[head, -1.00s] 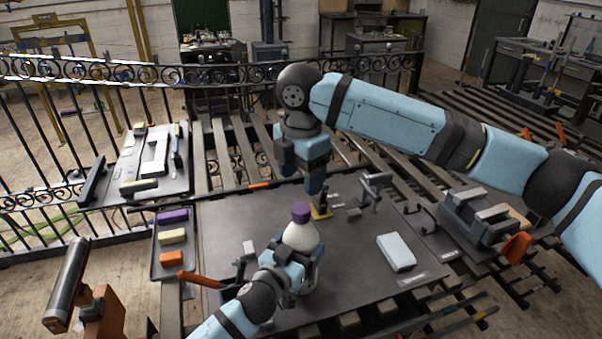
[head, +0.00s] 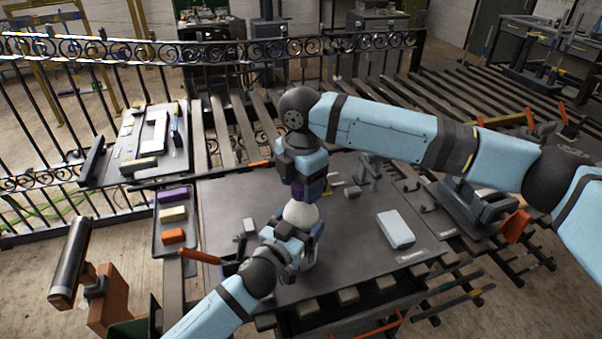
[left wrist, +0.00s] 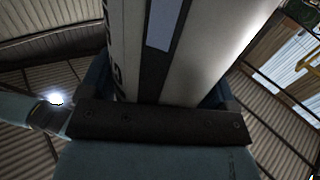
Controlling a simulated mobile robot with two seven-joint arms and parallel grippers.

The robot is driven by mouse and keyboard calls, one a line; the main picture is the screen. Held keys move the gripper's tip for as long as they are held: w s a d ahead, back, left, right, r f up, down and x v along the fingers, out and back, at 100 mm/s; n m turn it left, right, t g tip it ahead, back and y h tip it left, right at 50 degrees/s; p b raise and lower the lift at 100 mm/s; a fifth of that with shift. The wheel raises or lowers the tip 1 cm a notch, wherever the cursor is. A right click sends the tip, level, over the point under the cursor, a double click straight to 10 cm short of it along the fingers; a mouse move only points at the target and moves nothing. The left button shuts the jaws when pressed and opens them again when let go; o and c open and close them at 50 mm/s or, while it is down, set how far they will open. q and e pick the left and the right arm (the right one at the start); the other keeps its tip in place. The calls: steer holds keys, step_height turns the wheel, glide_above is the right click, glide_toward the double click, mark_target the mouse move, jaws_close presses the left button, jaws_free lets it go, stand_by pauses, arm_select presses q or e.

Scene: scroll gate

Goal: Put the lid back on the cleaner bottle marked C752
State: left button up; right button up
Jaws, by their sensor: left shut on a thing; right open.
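The cleaner bottle (head: 300,214) is white and stands upright over the dark bench top, with its lower part hidden by my left gripper. My left gripper (head: 297,240) is shut on the bottle's body. In the left wrist view the bottle (left wrist: 200,50) fills the middle, with a grey stripe and dark lettering too cut off to read. The purple lid (head: 298,193) is at the top of the bottle, mostly hidden by my right gripper. My right gripper (head: 307,192) is open and points down around the lid. I cannot tell whether its fingers touch it.
A pale blue-white box (head: 396,229) lies on the bench (head: 350,260) to the right. A tray (head: 187,249) with purple, yellow and orange blocks is at the left. An orange-handled tool (head: 200,256) lies near the left gripper. A small stand (head: 372,170) is behind right.

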steer(key=shift+c, duration=0.5)
steer(key=c, duration=0.9)
steer(key=m, duration=0.3)
steer(key=shift+f, duration=0.1)
steer(key=m, duration=0.4)
steer(key=shift+m, duration=0.3)
steer(key=m, duration=0.7)
steer(key=shift+m, duration=0.4)
steer(key=o, duration=1.1)
